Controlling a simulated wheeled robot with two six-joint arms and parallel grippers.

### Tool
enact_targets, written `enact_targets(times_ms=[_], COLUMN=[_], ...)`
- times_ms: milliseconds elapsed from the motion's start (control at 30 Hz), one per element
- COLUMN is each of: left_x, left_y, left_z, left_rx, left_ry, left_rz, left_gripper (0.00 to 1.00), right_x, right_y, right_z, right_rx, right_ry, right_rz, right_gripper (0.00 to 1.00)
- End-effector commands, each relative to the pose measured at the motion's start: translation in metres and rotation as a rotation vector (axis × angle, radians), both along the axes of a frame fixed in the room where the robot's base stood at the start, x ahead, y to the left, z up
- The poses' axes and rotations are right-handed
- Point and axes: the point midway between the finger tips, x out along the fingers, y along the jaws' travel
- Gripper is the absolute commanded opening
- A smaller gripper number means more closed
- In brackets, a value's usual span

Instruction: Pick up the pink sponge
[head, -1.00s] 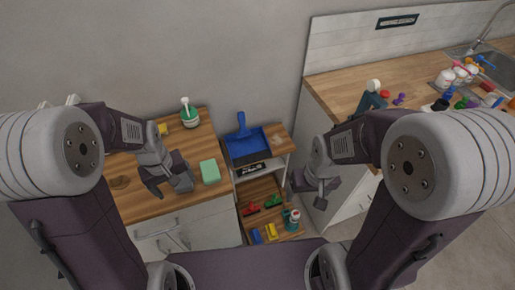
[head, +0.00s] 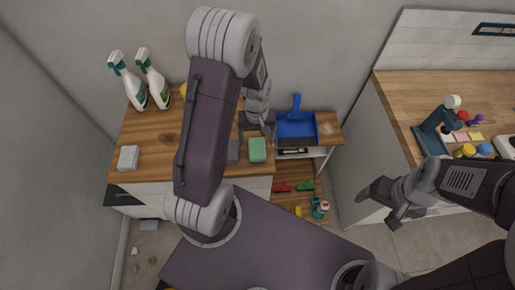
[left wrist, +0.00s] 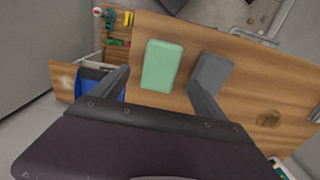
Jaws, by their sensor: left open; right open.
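I see no clearly pink sponge. A green sponge (head: 257,150) lies on the wooden counter and also shows in the left wrist view (left wrist: 162,66). A grey block (head: 233,152) lies beside it, partly behind my left arm; the left wrist view shows it too (left wrist: 211,72). A whitish sponge-like block (head: 128,158) lies at the counter's left. My left gripper (head: 257,129) is open and empty above the counter; its fingers (left wrist: 159,79) show near the green sponge and grey block. My right gripper (head: 382,205) is open and empty, in front of the right counter.
Two spray bottles (head: 134,88) stand at the back left. A blue dustpan (head: 297,126) is on the small shelf unit, with brushes and bottles below.

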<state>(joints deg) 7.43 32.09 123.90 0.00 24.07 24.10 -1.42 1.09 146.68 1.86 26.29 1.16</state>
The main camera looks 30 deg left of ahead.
Motion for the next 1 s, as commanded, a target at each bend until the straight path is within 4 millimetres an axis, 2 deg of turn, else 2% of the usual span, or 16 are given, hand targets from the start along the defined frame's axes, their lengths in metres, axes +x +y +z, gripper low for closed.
enact_targets(times_ms=[67, 300, 567, 667, 800, 833, 1000], left_x=[0.000, 0.000, 0.001, 0.000, 0.000, 0.000, 0.000], left_y=[0.000, 0.000, 0.000, 0.000, 0.000, 0.000, 0.000], left_z=[-0.005, -0.045, -0.052, -0.052, -0.051, -0.051, -0.051], left_rx=[0.000, -0.001, 0.000, 0.000, 0.000, 0.000, 0.000], left_ry=[0.002, 0.003, -0.002, -0.001, -0.001, -0.001, -0.001], left_rz=[0.000, 0.000, 0.000, 0.000, 0.000, 0.000, 0.000], left_gripper=[0.84, 0.84, 0.84, 0.61, 0.22, 0.20, 0.19], right_x=[0.000, 0.000, 0.000, 0.000, 0.000, 0.000, 0.000], right_y=[0.000, 0.000, 0.000, 0.000, 0.000, 0.000, 0.000], right_z=[0.001, 0.006, 0.006, 0.006, 0.006, 0.006, 0.006], right_rx=[0.000, 0.000, 0.000, 0.000, 0.000, 0.000, 0.000], right_ry=[0.000, 0.000, 0.000, 0.000, 0.000, 0.000, 0.000], right_rz=[0.000, 0.000, 0.000, 0.000, 0.000, 0.000, 0.000], right_gripper=[0.79, 0.79, 0.79, 0.79, 0.79, 0.79, 0.79])
